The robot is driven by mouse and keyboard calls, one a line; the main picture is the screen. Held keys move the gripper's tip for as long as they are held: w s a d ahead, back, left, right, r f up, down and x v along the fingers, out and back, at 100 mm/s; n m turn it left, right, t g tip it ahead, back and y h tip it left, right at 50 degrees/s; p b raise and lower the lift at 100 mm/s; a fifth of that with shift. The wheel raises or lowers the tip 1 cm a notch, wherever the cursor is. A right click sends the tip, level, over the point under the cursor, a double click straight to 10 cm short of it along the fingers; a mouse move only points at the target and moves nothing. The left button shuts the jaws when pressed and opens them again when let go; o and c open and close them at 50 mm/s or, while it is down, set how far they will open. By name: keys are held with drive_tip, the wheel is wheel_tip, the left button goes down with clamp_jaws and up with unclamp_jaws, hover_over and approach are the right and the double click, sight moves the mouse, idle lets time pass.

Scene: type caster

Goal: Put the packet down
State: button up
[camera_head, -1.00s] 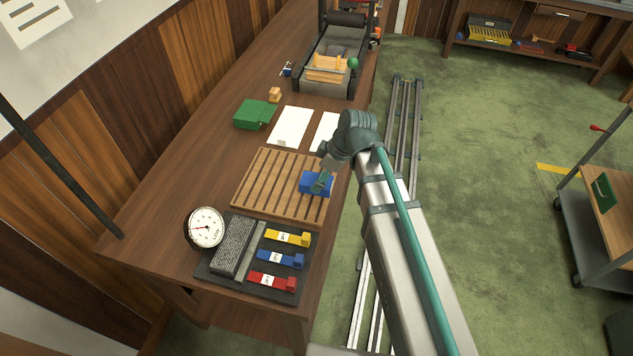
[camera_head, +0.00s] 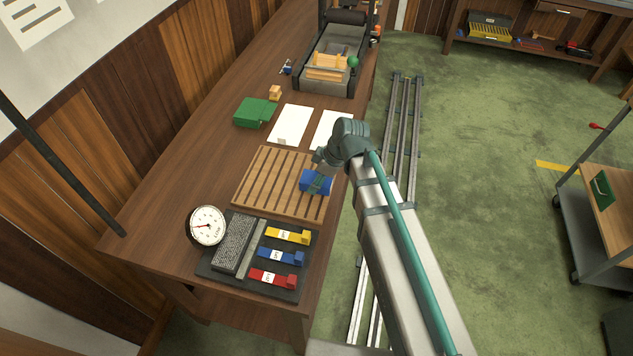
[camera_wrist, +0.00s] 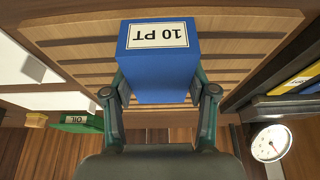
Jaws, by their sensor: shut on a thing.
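The packet is a blue block with a white "10 PT" label, seen in the wrist view (camera_wrist: 158,72) and in the head view (camera_head: 311,180). My gripper (camera_head: 319,185) is shut on it, one finger on each side, as the wrist view shows (camera_wrist: 160,92). The packet is over the right part of the slatted wooden rack (camera_head: 262,187). Whether its underside touches the slats I cannot tell.
A dark tray (camera_head: 215,262) with yellow, blue and red labelled pieces lies in front, beside a round dial (camera_head: 207,226). The rack's left part is bare.

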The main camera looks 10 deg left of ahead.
clamp_jaws()
drive_tip(key=shift+r, duration=0.1)
drive_tip(key=shift+r, duration=0.7)
drive_tip(key=s+d+r+b, duration=0.6)
drive_tip(key=s+r+b, duration=0.3)
drive_tip(key=s+r, duration=0.2)
drive_tip(key=shift+s+r, duration=0.15)
drive_tip(key=shift+s, duration=0.6)
